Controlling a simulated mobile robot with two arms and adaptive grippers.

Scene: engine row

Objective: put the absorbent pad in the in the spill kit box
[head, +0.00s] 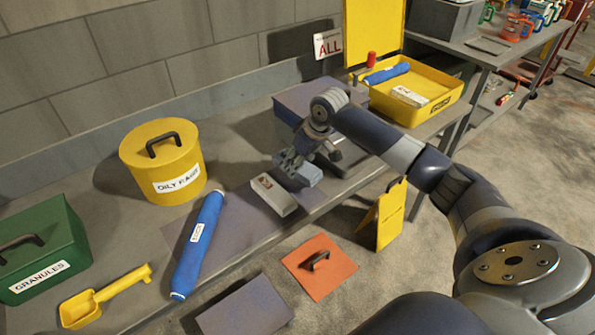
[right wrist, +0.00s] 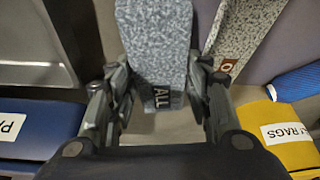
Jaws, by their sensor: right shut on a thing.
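A grey speckled absorbent pad marked ALL (right wrist: 155,45) is between the fingers of my right gripper (right wrist: 160,78) in the right wrist view. In the head view my right gripper (head: 298,160) is shut on this pad (head: 311,173), over the bench's front part; whether the pad touches the bench is unclear. The yellow spill kit box (head: 443,104) stands open at the back right, its lid (head: 373,28) raised. A blue roll (head: 386,73) and a pale labelled block (head: 409,96) are in it. My left gripper is not in view.
Another labelled block (head: 273,196) lies left of my right gripper. A blue box (head: 290,117) stands behind the gripper. A yellow rag can (head: 160,160), blue roll (head: 198,245), scoop (head: 105,295) and green granules box (head: 40,248) are left. A yellow floor sign (head: 390,215) stands in front.

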